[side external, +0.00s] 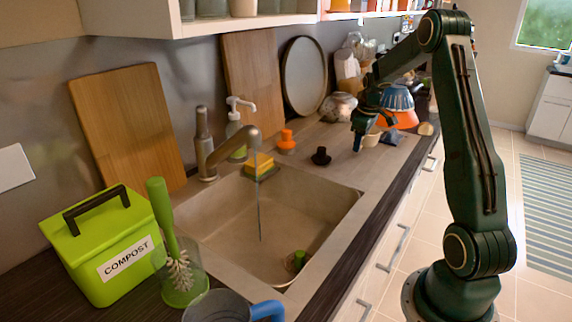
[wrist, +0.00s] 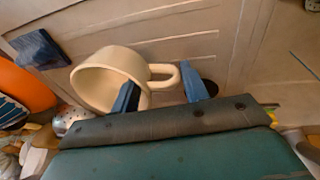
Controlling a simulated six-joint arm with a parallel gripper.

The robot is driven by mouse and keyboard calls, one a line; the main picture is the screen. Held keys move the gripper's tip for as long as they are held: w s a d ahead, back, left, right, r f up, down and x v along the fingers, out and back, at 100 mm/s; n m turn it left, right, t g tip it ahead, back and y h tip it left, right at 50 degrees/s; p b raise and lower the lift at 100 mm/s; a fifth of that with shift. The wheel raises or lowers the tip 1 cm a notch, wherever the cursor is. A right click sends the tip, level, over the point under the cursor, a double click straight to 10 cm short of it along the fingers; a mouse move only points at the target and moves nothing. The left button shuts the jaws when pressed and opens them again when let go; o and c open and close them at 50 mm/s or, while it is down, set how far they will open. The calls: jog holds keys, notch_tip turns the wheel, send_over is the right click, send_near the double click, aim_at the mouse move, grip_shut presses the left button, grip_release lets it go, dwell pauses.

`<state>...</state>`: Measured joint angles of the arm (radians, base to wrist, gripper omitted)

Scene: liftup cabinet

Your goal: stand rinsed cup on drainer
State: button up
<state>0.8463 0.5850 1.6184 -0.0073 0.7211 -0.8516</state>
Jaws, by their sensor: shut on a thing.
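A cream cup (wrist: 88,72) with a looped handle (wrist: 166,76) shows in the wrist view, its open mouth in view. My gripper (wrist: 160,92) is shut on the cup, with its blue fingers on either side of the cup's wall and handle; the exact contact is hard to see. In the side view the cup (side external: 371,139) is small and pale beside my gripper (side external: 364,140), low over the counter right of the sink. The grooved drainer (wrist: 170,38) lies under the cup in the wrist view. I cannot tell whether the cup touches it.
Water runs from the tap (side external: 225,150) into the sink (side external: 255,225). A dark plug (side external: 321,156) and an orange-topped item (side external: 286,142) stand behind the sink. A blue cloth (side external: 394,137) and an orange bowl (side external: 400,117) are near my gripper. A shelf (side external: 250,24) overhangs the back.

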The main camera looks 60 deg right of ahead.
jog(key=shift+s+a+x, duration=0.15)
jog(key=shift+x, duration=0.9)
jog(key=shift+s+a+x, duration=0.15)
jog(key=shift+x, duration=0.85)
jog(key=shift+f, duration=0.2)
jog(key=o, duration=1.4)
jog(key=shift+o, duration=0.2)
jog(key=shift+r, duration=0.1)
jog(key=v, duration=1.2)
jog(key=shift+a, duration=0.1)
